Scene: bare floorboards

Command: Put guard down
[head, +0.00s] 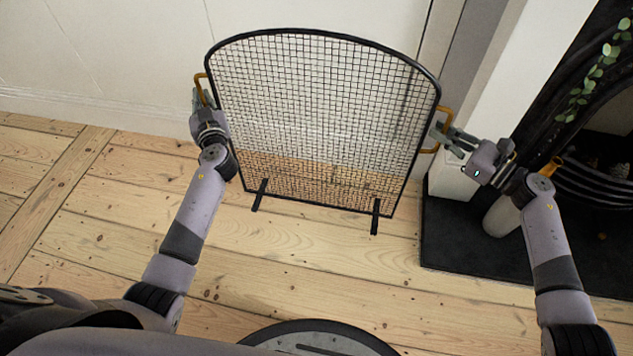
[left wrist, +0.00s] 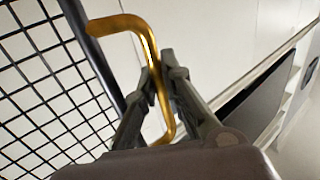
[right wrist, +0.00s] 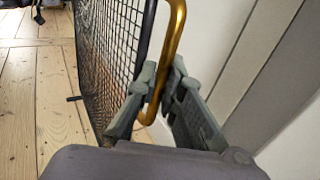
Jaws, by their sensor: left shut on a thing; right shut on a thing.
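The guard (head: 325,110) is a black wire mesh screen with an arched top, brass side handles and two black feet. It stands roughly upright in the middle of the head view; whether its feet touch the floorboards I cannot tell. My left gripper (head: 203,105) is shut on the left brass handle, which shows clearly in the left wrist view (left wrist: 150,55). My right gripper (head: 440,133) is shut on the right brass handle, which also shows in the right wrist view (right wrist: 174,50). Mesh lies beside the fingers in both wrist views.
A dark hearth slab (head: 470,240) lies at the right, with a black fireplace (head: 560,85) and a trailing green plant (head: 594,72) above it. A pale wall (head: 110,60) is behind the guard. Floorboards (head: 290,250) in front are clear.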

